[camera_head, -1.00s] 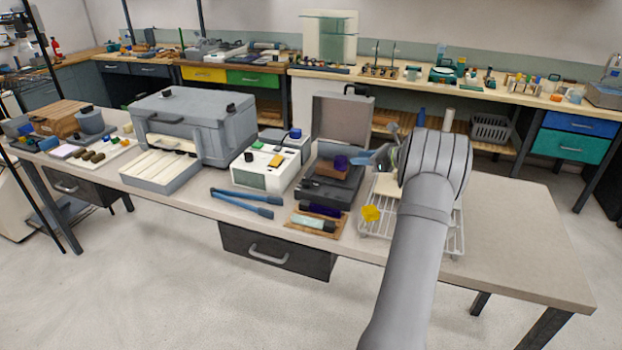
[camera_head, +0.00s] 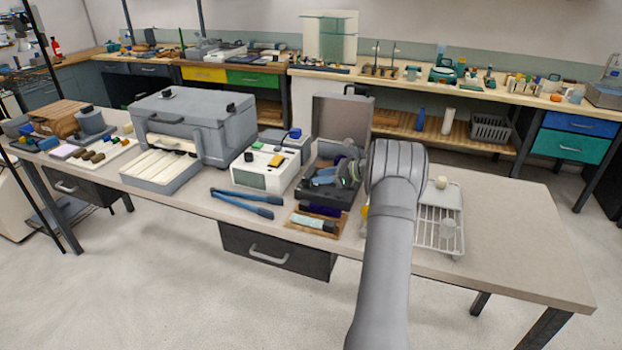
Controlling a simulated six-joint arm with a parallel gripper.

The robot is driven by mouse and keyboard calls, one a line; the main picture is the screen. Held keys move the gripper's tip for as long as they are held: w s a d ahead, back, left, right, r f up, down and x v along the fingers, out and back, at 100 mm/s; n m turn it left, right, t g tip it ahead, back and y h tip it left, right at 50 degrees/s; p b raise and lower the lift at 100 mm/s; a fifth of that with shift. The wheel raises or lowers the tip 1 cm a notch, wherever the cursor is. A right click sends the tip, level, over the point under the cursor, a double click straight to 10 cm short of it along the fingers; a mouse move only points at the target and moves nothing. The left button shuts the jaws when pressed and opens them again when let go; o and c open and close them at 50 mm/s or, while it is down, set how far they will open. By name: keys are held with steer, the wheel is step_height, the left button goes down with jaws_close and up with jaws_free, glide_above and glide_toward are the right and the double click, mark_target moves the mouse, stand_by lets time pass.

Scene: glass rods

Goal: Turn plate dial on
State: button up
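I cannot tell for sure which of these is the plate dial. My gripper (camera_head: 325,179) is over the open dark case, to the right of the white unit and apart from it. Its fingers are small and partly blended with the case, so whether they are open or shut is unclear.
The dark case (camera_head: 330,192) has its lid (camera_head: 342,120) raised behind my gripper. Blue-handled tongs (camera_head: 243,202) and a wooden tray (camera_head: 315,222) lie in front. A white wire rack (camera_head: 447,235) stands right of my arm. The table's right end is clear.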

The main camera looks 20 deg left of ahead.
mark_target(306, 178)
steer(key=shift+x, duration=2.35)
jaws_close()
